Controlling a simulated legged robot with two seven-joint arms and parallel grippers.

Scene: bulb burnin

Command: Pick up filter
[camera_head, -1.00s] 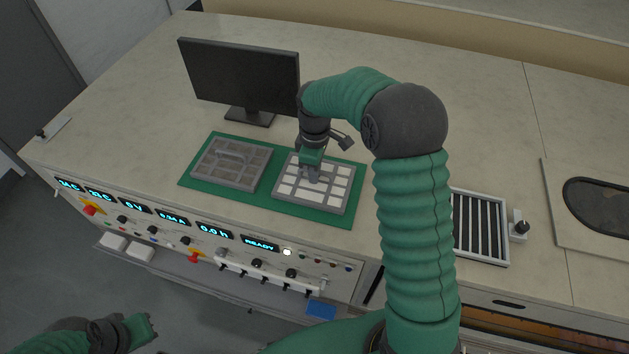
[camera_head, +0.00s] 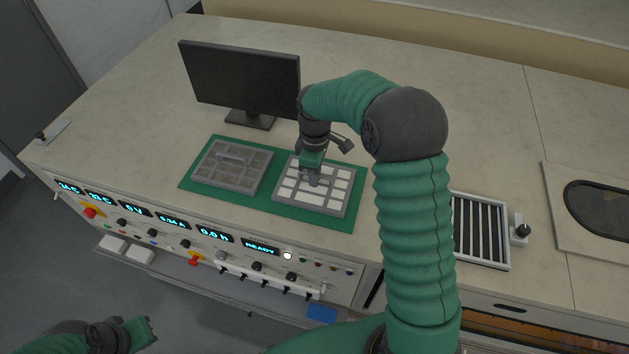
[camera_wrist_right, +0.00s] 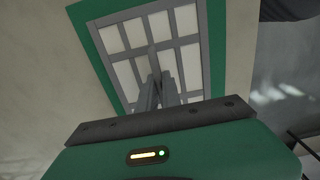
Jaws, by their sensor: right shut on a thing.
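Two grey framed filters lie side by side on a green mat (camera_head: 262,203). The right filter (camera_head: 333,203) has white cells, and the left filter (camera_head: 222,172) has darker grey-brown cells and a raised handle. My right gripper (camera_head: 314,180) reaches down over the right filter and is shut on its handle. In the right wrist view the two fingers (camera_wrist_right: 158,85) meet at the middle of the white-celled filter (camera_wrist_right: 120,40). The filter still appears to lie on the mat. My left gripper (camera_head: 150,328) is low at the left, away from the bench, its jaws unclear.
A black monitor (camera_head: 240,80) stands behind the mat. A control panel with displays and knobs (camera_head: 175,222) runs along the bench front. A slotted grille (camera_head: 480,230) and a dark-windowed plate (camera_head: 600,208) are at the right.

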